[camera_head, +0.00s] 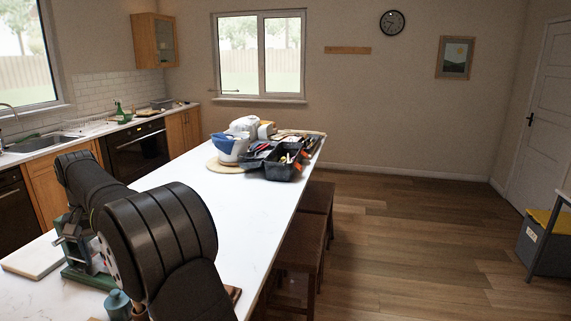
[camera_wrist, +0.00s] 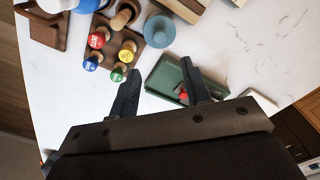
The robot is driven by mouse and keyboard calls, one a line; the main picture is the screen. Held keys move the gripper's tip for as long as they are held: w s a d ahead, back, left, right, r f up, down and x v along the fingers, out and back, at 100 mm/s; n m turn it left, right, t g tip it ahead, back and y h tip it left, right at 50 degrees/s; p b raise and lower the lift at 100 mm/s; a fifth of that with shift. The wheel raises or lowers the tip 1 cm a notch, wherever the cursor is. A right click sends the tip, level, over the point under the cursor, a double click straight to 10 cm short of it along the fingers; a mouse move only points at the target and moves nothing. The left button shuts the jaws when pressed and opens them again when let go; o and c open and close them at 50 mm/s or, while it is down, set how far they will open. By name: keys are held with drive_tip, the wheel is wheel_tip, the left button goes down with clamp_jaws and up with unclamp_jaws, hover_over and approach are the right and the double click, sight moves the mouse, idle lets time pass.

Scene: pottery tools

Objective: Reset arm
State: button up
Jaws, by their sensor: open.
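My gripper (camera_wrist: 161,66) shows in the wrist view with its two dark fingers apart and nothing between them. It is above the white countertop (camera_wrist: 255,45), with a green object (camera_wrist: 165,75) bearing a small red part behind the right finger. The fingers partly hide that object. In the head view my dark arm fills the lower left over the white island (camera_head: 255,210), and I cannot make out the gripper's fingers there.
A wooden holder with several coloured knobs (camera_wrist: 97,40) and a blue-grey round pot (camera_wrist: 159,31) lie near the gripper. At the island's far end are an open toolbox (camera_head: 283,170) and a white-and-blue item (camera_head: 230,148). Stools (camera_head: 300,245) stand along the right side.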

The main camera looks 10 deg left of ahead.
sight(115, 292)
wheel_tip(115, 292, down, 11)
drive_tip(key=shift+f, duration=0.2)
wheel_tip(115, 292, up, 10)
drive_tip(key=w+d+f+m, duration=0.1)
drive_tip(key=w+d, duration=0.2)
drive_tip(key=w, duration=0.1)
drive_tip(key=w+d+f+m, duration=0.1)
drive_tip(key=w+d, duration=0.3)
drive_tip(key=w+d+f+m, duration=0.1)
drive_tip(key=w+d+f, duration=0.1)
drive_tip(key=w, duration=0.3)
drive_tip(key=shift+d, duration=0.85)
drive_tip(key=w+d+f+m, duration=0.2)
drive_tip(key=w+d, duration=0.3)
drive_tip(key=d, duration=0.4)
drive_tip(key=w+d+f+m, duration=0.2)
drive_tip(key=w+d+f, duration=0.15)
drive_tip(key=d, duration=0.55)
drive_tip(key=w+d+f+m, duration=0.2)
drive_tip(key=w+d, duration=0.3)
drive_tip(key=d, duration=0.4)
drive_tip(key=s+d, duration=0.2)
drive_tip(key=d, duration=0.8)
drive_tip(key=shift+d+f+m, duration=0.15)
drive_tip(key=shift+f+m, duration=0.05)
drive_tip(key=shift+m, duration=0.1)
